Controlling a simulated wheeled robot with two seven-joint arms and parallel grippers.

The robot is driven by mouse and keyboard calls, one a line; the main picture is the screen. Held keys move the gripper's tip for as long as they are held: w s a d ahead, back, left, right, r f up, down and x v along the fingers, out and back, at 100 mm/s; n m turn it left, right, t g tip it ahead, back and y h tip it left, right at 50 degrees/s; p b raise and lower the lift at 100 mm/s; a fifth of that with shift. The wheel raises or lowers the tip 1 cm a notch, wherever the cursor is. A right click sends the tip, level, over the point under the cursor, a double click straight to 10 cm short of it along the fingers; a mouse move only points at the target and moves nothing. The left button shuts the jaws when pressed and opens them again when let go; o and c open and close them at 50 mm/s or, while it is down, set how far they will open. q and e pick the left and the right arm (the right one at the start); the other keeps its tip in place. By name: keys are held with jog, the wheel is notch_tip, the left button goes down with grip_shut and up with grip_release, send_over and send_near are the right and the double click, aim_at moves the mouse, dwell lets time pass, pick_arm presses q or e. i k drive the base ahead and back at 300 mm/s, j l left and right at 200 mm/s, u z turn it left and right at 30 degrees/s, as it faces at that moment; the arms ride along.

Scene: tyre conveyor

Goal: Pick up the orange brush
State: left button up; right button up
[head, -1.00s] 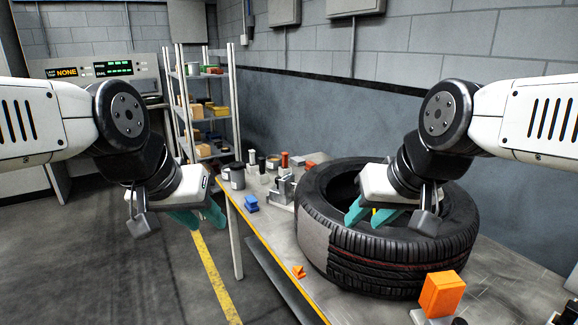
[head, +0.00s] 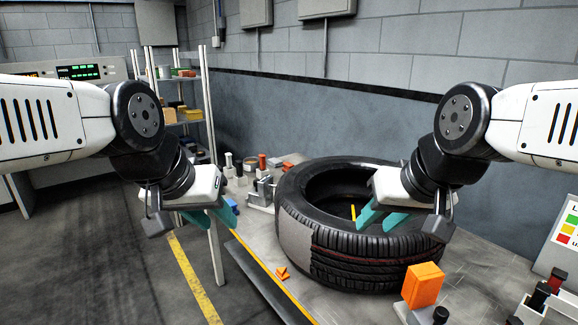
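Two orange things lie on the workbench, and I cannot tell for certain which is the brush. One is an upright orange block (head: 422,286) at the front right, beside the tyre. The other is a small orange piece (head: 282,274) near the yellow bench edge, left of the tyre. My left gripper (head: 221,221) has teal fingers apart and empty, left of the tyre near the bench edge. My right gripper (head: 376,224) has its teal fingers apart in front of the tyre's opening, with nothing seen between them. Neither gripper touches an orange thing.
A large black tyre (head: 345,258) lies flat on the bench (head: 375,308), a thin yellow item (head: 352,212) inside its hole. Tools and jars stand behind it to the left. A shelf rack (head: 207,130) stands at the left. A colour chart (head: 566,235) stands at the right.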

aim_at(262, 157)
jog(key=i+j+z, duration=0.1)
jog(key=z, duration=0.3)
jog(key=j+z, duration=0.25)
jog(key=z, duration=0.2)
jog(key=i+j+z, duration=0.1)
jog(key=j+z, duration=0.15)
jog(key=z, duration=0.15)
jog(key=j+z, duration=0.2)
jog(key=j, duration=0.35)
jog(key=j+z, duration=0.2)
jog(key=j, duration=0.35)
jog(key=j+z, duration=0.15)
jog(key=j, duration=0.4)
jog(key=k+j+z, duration=0.2)
jog(key=j, duration=0.3)
jog(key=j+z, duration=0.2)
jog(key=j, duration=2.1)
